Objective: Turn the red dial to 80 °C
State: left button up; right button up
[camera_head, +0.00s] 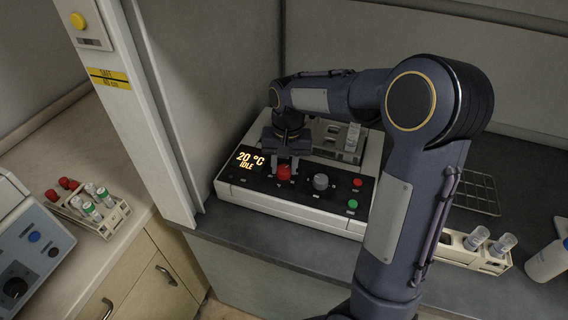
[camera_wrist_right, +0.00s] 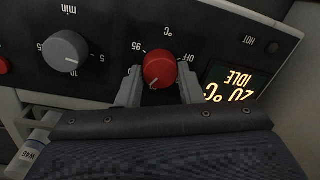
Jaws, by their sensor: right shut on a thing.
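The red dial (camera_head: 284,173) sits on the front panel of the white heating device (camera_head: 290,217), just right of the lit display (camera_head: 249,160), which reads 20 °C and IDLE. In the wrist view the red dial (camera_wrist_right: 160,69) has "95" and "OFF" marks and a °C label around it. My right gripper (camera_head: 284,168) reaches down over the panel. Its two fingers stand on either side of the dial, and the gripper (camera_wrist_right: 160,85) is shut on it. The display (camera_wrist_right: 230,85) shows upside down in the wrist view. My left gripper is not in view.
A grey minute dial (camera_head: 320,182), a red button (camera_head: 357,183) and a green button (camera_head: 352,204) are on the same panel. A white post (camera_head: 140,110) stands to the left. Tube racks stand at left (camera_head: 112,219) and right (camera_head: 470,258), with a bottle (camera_head: 546,262) farther right.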

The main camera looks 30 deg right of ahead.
aim_at(286, 169)
jog(key=m, duration=0.5)
jog(key=shift+m, duration=0.4)
dwell(0.4)
jog(key=o, duration=1)
jog(key=shift+s, duration=0.1)
jog(key=shift+c, duration=0.2)
jog(key=r, duration=0.8)
jog(key=shift+s+d, duration=0.15)
jog(key=shift+s, duration=0.05)
jog(key=shift+f, duration=0.1)
